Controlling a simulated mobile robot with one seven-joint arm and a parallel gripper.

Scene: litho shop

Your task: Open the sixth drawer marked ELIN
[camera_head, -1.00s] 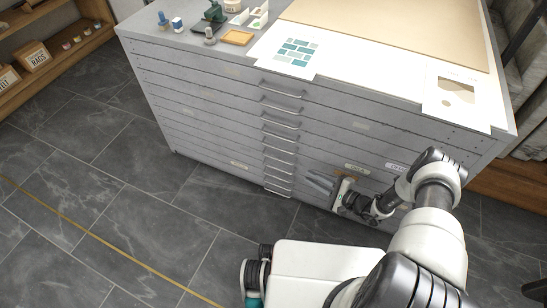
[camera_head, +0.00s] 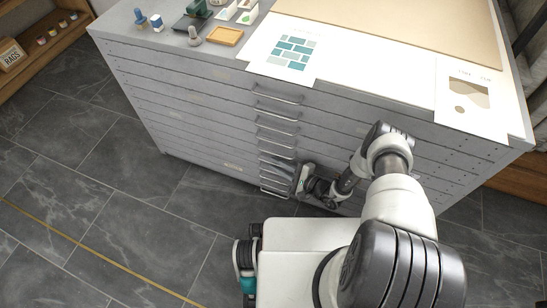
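The grey flat-file cabinet (camera_head: 190,95) has a stack of wide shallow drawers with a central column of metal bar handles, such as the upper handle (camera_head: 278,93). All the drawers look shut. A small pale label (camera_head: 233,167) shows low on the left of the front, too small to read. I cannot make out the name ELIN on any drawer. My gripper (camera_head: 281,174) is at the lower handles, its fingers pointing left across them. The fingers blend with the handles, so I cannot tell whether they touch or grip one. My arm hides part of the lower right front.
On the cabinet top are a tiled-pattern print (camera_head: 290,48), another print (camera_head: 468,103), a wooden tray (camera_head: 226,37) and small stamps (camera_head: 156,23). A wooden shelf (camera_head: 45,45) stands at the far left. The dark tiled floor (camera_head: 110,195) left of my base is clear.

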